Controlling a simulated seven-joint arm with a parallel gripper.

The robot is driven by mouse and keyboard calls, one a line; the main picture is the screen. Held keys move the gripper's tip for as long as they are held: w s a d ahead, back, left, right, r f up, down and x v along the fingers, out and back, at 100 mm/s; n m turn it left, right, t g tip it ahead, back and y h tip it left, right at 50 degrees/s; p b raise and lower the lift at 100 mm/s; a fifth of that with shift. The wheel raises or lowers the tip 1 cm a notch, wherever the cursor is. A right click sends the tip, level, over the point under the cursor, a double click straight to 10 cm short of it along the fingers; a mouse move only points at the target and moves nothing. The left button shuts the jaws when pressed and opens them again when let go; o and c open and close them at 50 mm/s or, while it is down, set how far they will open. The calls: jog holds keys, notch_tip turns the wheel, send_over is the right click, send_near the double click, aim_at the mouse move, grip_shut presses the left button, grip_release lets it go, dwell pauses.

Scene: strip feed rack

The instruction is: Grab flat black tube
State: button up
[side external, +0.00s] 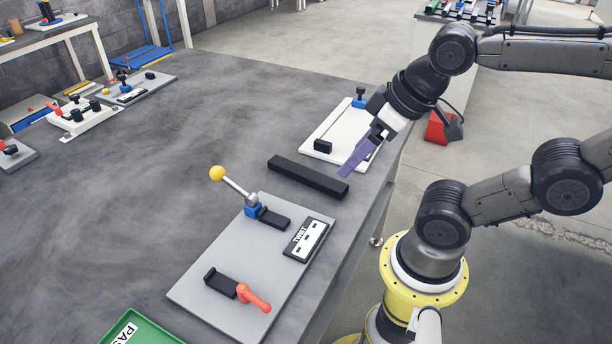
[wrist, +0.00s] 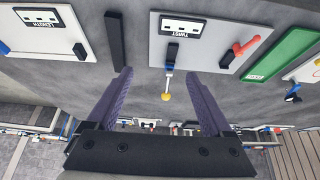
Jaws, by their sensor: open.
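The flat black tube (side external: 308,178) is a long dark bar lying on the grey table, between the white board and the grey TWIST board. In the wrist view the tube (wrist: 115,40) shows at the upper left, ahead of the left finger. My gripper (side external: 360,160) has purple fingers pointing down toward the table, to the right of the tube and above table level. In the wrist view my gripper (wrist: 160,98) has its two fingers wide apart with nothing between them. The gripper is apart from the tube.
The grey TWIST board (side external: 215,285) carries a yellow-knobbed lever (side external: 217,174) that stands up, and a red handle (side external: 253,298). A white board (side external: 318,150) with a black block lies behind the tube. A green tray (side external: 150,330) is at the front. The table's middle left is clear.

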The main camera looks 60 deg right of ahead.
jog(key=w+d+r+n+g, duration=0.1)
jog(key=w+d+r, duration=0.1)
jog(key=w+r, duration=0.35)
jog(key=m+g, duration=0.2)
jog(key=g, duration=0.3)
send_over(307, 172)
jog(key=f, duration=1.9)
jog(key=shift+w+a+f, duration=0.25)
jog(key=shift+w+a, duration=0.15)
jog(key=shift+s+d+f, duration=0.1)
jog(key=shift+s+f, duration=0.05)
jog(key=shift+f, duration=0.8)
jog(key=shift+s+d+f, duration=0.1)
jog(key=shift+f, duration=0.9)
jog(key=shift+s+d+f, duration=0.1)
jog(key=shift+s+f, duration=0.05)
jog(key=shift+f, duration=0.8)
